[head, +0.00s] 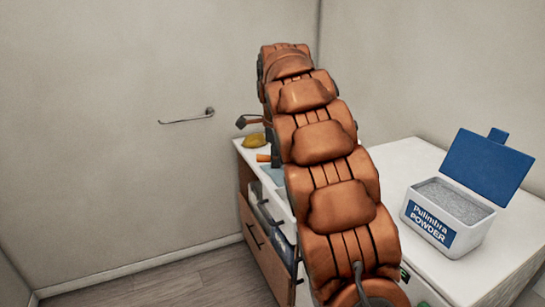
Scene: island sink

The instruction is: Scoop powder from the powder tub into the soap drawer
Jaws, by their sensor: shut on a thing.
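The powder tub (436,222) is a white box labelled "Pulimbra POWDER" on the white top at the right. Its blue lid (488,167) stands open, and grey powder (450,200) shows inside. My orange segmented arm runs up the middle of the head view, left of the tub. No scoop can be identified. I cannot make out the soap drawer for certain; the front of the units is partly behind my arm.
The white worktop (405,155) is clear behind the tub. A yellow item (254,140) and a small orange item (263,158) lie at its far left end. Wooden drawer fronts (262,249) are below. A wall rail (187,117) is at the left, above open floor (165,283).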

